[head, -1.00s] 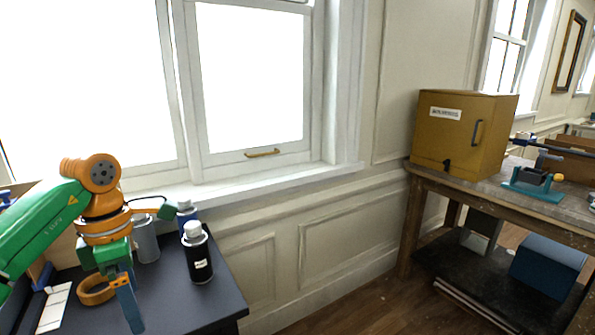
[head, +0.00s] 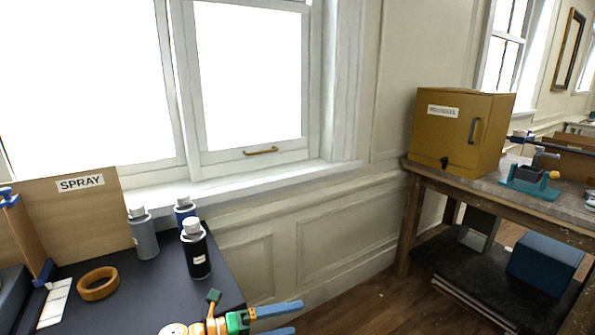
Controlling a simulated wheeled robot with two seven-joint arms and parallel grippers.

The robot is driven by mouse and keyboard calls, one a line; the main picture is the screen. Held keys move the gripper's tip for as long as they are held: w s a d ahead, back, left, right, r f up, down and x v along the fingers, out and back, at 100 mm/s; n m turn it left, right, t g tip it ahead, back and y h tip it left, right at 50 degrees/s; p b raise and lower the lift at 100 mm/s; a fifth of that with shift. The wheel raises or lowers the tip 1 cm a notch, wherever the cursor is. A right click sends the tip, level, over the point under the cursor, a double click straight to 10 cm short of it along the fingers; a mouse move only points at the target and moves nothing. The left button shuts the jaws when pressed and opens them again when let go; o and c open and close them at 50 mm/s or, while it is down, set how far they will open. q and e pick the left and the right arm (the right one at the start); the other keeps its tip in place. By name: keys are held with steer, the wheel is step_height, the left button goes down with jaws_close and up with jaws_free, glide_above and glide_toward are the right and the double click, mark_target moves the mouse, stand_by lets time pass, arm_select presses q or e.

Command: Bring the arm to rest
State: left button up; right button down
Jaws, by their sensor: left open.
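My left gripper (head: 276,320) shows at the bottom edge of the head view, just past the front right corner of the dark table (head: 150,300). Its two blue fingers point right and stand apart, with nothing seen between them. Part of its orange and green wrist (head: 225,323) shows; the rest of the arm is below the picture. My right gripper is not in view.
On the dark table stand a black spray can (head: 197,255), a grey can (head: 144,238), a blue can (head: 184,212) and a wooden ring (head: 98,284). A board marked SPRAY (head: 85,205) stands behind. A workbench (head: 430,178) at right bears a yellow cabinet (head: 455,135).

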arm_select(q)
steer(key=a+f+n+t+y, duration=0.3)
steer(key=f+n, duration=0.4)
steer(key=a+f+n+t+y, duration=0.3)
steer(key=f+n, duration=0.4)
steer(key=f, duration=0.1)
steer(key=s+a+f+n+g+y, duration=0.1)
steer(key=s+a+f+n+y, duration=0.3)
steer(key=s+f, duration=0.35)
steer(key=s+a+f+n+g+y, duration=0.2)
steer(key=s+a+f+n, duration=0.1)
steer(key=s+f+n, duration=0.4)
steer(key=s+a+f+n+g+y, duration=0.1)
steer(key=s+f+n+g, duration=0.2)
steer(key=s, duration=1.1)
steer(key=s+a+f+n+g+y, duration=0.2)
steer(key=s+f+g, duration=0.3)
steer(key=s, duration=0.8)
step_height(320, 180, down, 3)
steer(key=shift+s+a+n, duration=0.2)
steer(key=shift+s+n, duration=0.15)
steer(key=shift+n, duration=0.15)
steer(key=shift+w, duration=0.1)
